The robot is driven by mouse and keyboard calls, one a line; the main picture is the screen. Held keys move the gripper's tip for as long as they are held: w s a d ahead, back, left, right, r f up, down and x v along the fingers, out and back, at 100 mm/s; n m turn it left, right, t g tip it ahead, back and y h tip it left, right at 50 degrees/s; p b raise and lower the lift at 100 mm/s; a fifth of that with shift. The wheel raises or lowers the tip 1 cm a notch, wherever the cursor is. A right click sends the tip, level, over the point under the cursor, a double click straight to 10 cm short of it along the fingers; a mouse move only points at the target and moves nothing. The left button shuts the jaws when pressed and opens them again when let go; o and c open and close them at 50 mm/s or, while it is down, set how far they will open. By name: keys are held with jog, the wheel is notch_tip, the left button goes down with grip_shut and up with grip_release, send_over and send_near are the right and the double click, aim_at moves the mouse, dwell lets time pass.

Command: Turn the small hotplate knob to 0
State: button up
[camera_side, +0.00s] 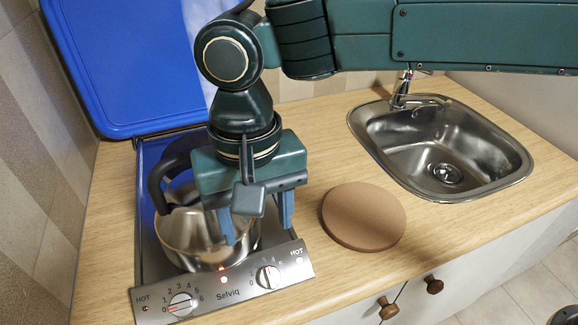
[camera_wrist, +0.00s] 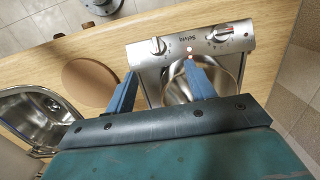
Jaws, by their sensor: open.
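The steel control panel (camera_side: 232,283) at the front of the hob carries two round knobs with number scales. The left knob (camera_side: 181,303) has a red mark on its lower left side, near the low end of its scale. The right knob (camera_side: 268,277) has a grip bar, and I cannot read its setting surely. Which knob serves the small hotplate I cannot tell. My gripper (camera_side: 256,218) is open and empty, pointing down above the hob, behind the panel. In the wrist view, the right knob (camera_wrist: 158,45) lies beyond the gap between my fingertips (camera_wrist: 161,72).
A steel pot (camera_side: 188,235) with a black handle stands on the hob under my gripper. The blue lid (camera_side: 125,65) is raised behind. A brown round board (camera_side: 363,217) lies right of the hob, before the sink (camera_side: 440,150). A red lamp (camera_side: 222,268) glows on the panel.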

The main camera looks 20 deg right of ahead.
aim_at(270, 274)
jog(key=shift+s+d+r+t, duration=0.15)
jog(key=shift+d+r+t, duration=0.15)
jog(key=shift+d, duration=0.15)
notch_tip(270, 274, down, 14)
jog(key=shift+r, duration=0.1)
dwell(0.8)
jog(key=shift+c, duration=0.2)
jog(key=c, duration=0.9)
